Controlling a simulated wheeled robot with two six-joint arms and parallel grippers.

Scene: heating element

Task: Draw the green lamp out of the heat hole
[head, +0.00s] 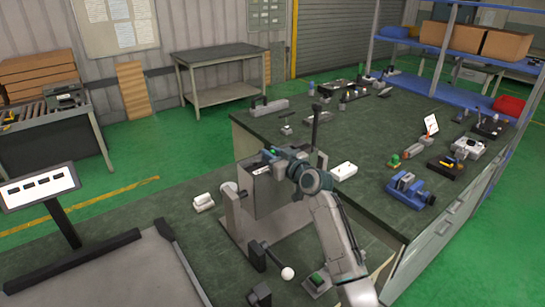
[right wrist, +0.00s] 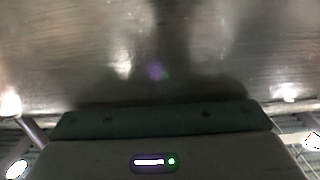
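A grey metal box-like unit (head: 262,200) with an upright plate stands on the near bench, in the middle of the head view. My right arm comes up from the bottom right, and its gripper (head: 268,164) is at the top of this unit. The fingers are too small and covered to tell open from shut. A small green spot shows beside the gripper; I cannot tell whether it is the green lamp. The heat hole cannot be made out. In the right wrist view a blurred metal surface (right wrist: 130,45) fills the top, close to the camera. My left gripper is not in view.
A white block (head: 203,202) lies left of the unit and a white box (head: 344,170) right of it. A white-knobbed lever (head: 287,272) stands in front. A green part (head: 394,161) and a blue vise (head: 408,189) are on the right bench, beside several tools.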

